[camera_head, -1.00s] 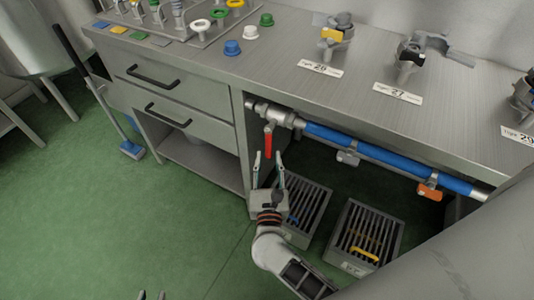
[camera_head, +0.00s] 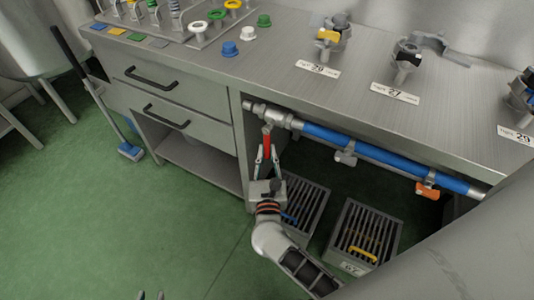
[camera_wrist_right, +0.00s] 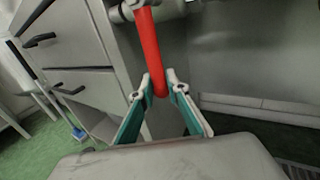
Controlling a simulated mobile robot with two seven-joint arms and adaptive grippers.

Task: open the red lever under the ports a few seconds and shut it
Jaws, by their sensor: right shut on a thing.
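The red lever (camera_head: 267,142) hangs down from the metal valve at the left end of the blue pipe, under the bench top. In the right wrist view the red lever (camera_wrist_right: 149,50) comes down from the valve at the top to between my fingertips. My right gripper (camera_head: 266,160) is shut on the lower end of the lever; its fingertips (camera_wrist_right: 160,85) sit on either side of it. My left gripper (camera_head: 151,295) shows only as fingertips at the bottom edge of the head view, apart from everything; its opening is unclear.
The blue pipe (camera_head: 365,148) runs right under the bench (camera_head: 290,75), with grey and orange clamps (camera_head: 427,190). Two grated boxes stand on the floor below, one with a yellow handle (camera_head: 362,255). Drawers (camera_head: 180,105) are at left. Numbered ports stand on the bench. Green floor is clear at left.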

